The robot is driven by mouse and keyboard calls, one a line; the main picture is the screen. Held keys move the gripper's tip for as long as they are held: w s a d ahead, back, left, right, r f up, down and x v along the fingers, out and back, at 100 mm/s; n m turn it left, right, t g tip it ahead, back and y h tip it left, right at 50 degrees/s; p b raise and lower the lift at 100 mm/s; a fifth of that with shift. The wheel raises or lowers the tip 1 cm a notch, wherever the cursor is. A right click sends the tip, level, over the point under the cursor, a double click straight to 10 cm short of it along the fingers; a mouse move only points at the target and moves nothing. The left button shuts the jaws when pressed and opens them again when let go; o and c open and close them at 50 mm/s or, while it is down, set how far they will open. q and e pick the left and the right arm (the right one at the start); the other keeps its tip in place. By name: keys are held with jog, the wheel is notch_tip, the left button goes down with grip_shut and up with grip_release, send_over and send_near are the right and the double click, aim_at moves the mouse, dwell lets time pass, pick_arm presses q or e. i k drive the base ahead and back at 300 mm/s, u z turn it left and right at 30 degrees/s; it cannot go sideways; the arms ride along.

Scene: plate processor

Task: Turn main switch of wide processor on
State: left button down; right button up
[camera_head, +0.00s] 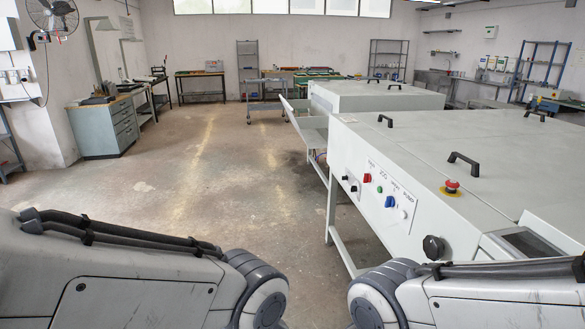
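A wide grey plate processor (440,140) stands at the right, close to me. Its front panel carries a large round black rotary switch (433,247) at the near end. I cannot read its setting or tell whether it is the main switch. Further along the panel are a red control (367,178), a green button (379,189), a blue button (389,201) and a white button (402,214). Two small black knobs (354,188) sit left of these. My two arms show at the bottom left and bottom right, but neither gripper is in view.
A red emergency stop (451,186) sits on the processor's top, among black lid handles (463,161). A screen (528,243) is at its near end. A second grey machine (374,96) stands behind. The floor (190,190) to the left is clear. A drawer cabinet (104,127) stands far left.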

aim_at(367, 178)
jog(key=u, duration=0.4)
jog(key=i, duration=1.7)
jog(key=z, duration=0.05)
